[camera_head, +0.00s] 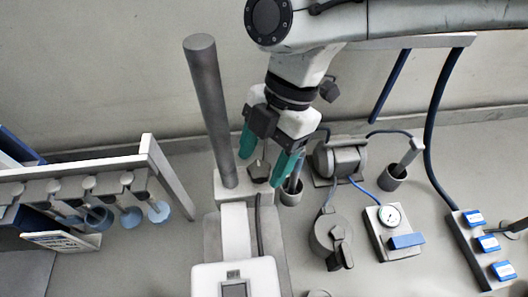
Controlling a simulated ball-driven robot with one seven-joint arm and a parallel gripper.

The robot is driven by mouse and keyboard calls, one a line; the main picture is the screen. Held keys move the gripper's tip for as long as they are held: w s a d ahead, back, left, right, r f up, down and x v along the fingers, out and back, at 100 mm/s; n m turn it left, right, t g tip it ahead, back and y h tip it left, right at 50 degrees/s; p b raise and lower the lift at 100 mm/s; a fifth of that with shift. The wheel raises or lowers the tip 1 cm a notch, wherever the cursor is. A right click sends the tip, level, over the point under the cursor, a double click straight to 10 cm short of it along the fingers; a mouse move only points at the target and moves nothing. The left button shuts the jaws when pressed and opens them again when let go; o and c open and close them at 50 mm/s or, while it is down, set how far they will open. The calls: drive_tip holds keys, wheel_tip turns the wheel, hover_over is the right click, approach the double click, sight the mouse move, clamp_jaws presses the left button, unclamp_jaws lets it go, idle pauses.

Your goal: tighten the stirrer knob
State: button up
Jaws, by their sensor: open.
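A small dark knob (259,171) sits on a pale block (228,187) at the foot of a thick grey upright rod (210,110); I take it to be the stirrer knob. My gripper (263,168) points down over it with its teal fingers apart. In the picture the knob lies between the two fingertips. I cannot tell whether either finger touches it. A white unit (236,278) with a small grey panel stands in front, cut off by the lower edge.
A pump-like grey device (341,158), a dark cup (392,178), a white gauge box (393,231) and a round dark fitting (331,238) stand to the right. A rack with hanging rods (85,187) is at left. A blue-switched strip (484,250) lies far right.

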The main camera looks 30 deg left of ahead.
drive_tip(key=shift+s+f, duration=0.1)
drive_tip(key=shift+f, duration=0.05)
drive_tip(key=c, duration=1.1)
